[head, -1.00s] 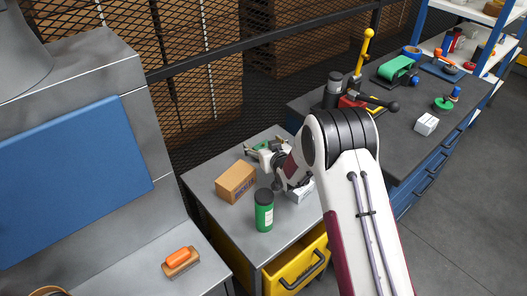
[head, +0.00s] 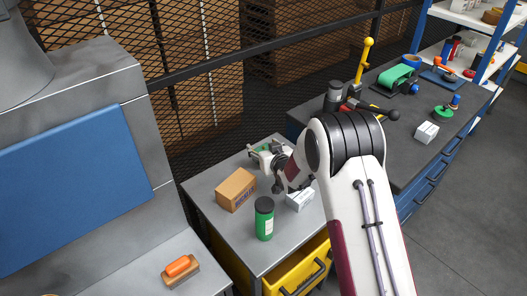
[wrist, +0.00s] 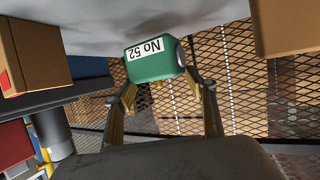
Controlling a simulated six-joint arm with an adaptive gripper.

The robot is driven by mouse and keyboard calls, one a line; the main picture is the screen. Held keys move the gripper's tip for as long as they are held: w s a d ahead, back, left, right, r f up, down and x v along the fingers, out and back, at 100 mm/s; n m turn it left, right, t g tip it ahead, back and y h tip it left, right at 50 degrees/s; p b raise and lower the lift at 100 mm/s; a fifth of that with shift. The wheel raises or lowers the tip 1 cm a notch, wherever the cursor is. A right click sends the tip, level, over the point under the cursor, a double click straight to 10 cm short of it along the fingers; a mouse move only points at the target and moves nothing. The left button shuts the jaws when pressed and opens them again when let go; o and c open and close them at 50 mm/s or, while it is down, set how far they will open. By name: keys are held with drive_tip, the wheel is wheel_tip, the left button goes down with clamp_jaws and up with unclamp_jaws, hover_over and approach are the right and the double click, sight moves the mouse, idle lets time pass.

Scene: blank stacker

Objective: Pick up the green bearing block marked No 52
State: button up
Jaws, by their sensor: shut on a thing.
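The green bearing block (wrist: 152,65) shows in the wrist view with a white label reading No 52, upside down in the picture. My gripper (wrist: 160,84) has its two fingers on either side of the block and is shut on it. In the head view my gripper (head: 264,152) is over the back part of the small grey cabinet top (head: 225,222). Only a little of the green block shows there between the fingers. I cannot tell exactly how far the block is from the cabinet top.
A cardboard box (head: 236,189), a green canister (head: 264,219) and a white box (head: 300,199) stand on the cabinet top near my gripper. A mesh fence (head: 200,110) runs behind. A dark workbench (head: 400,150) with tools stands to the right.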

sight(263, 146)
drive_tip(key=shift+r, duration=3.9)
